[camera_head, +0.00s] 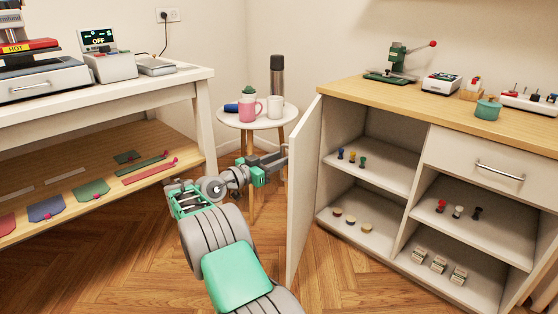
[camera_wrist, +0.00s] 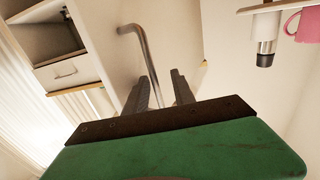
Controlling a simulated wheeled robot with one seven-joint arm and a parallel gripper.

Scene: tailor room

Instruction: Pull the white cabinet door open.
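The white cabinet door (camera_head: 305,180) stands wide open, swung out from the left side of the white cabinet (camera_head: 412,190), whose left shelves are exposed. In the wrist view the door (camera_wrist: 185,35) fills the middle, with its metal bar handle (camera_wrist: 146,55). My gripper (camera_head: 283,158) is at the outer face of the door in the head view. In the wrist view its two dark fingers (camera_wrist: 165,88) are apart, and the lower part of the handle shows between them. I cannot tell whether either finger touches the handle.
A round side table (camera_head: 262,122) with a pink mug (camera_head: 250,108) and a white mug (camera_head: 275,107) stands behind my gripper. A white workbench (camera_head: 110,100) is at the left. The wooden floor (camera_head: 345,280) before the cabinet is clear.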

